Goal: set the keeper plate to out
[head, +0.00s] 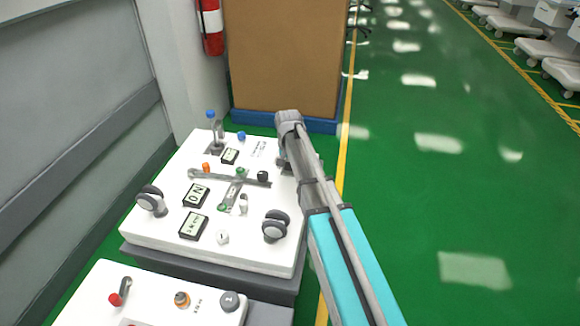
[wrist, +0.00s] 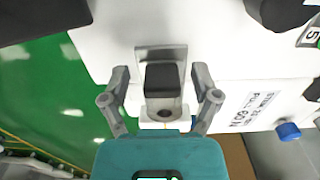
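In the wrist view a grey metal plate (wrist: 146,62) lies on the white panel with a black block (wrist: 163,78) on it; I take it as the keeper plate but cannot be sure. My gripper (wrist: 160,72) is open, with one finger on each side of the block and a visible gap at both sides. Nothing is held. In the head view my arm comes down at the right edge of the white panel (head: 150,222), and it hides my fingertips and the metal plate.
The panel carries a blue-topped lever (head: 211,116), a blue knob (head: 241,135), a black knob (head: 263,176), display boxes (head: 196,195) and dark round knobs (head: 275,226). A second panel (head: 75,315) stands in front. A brown box (head: 285,60) stands behind.

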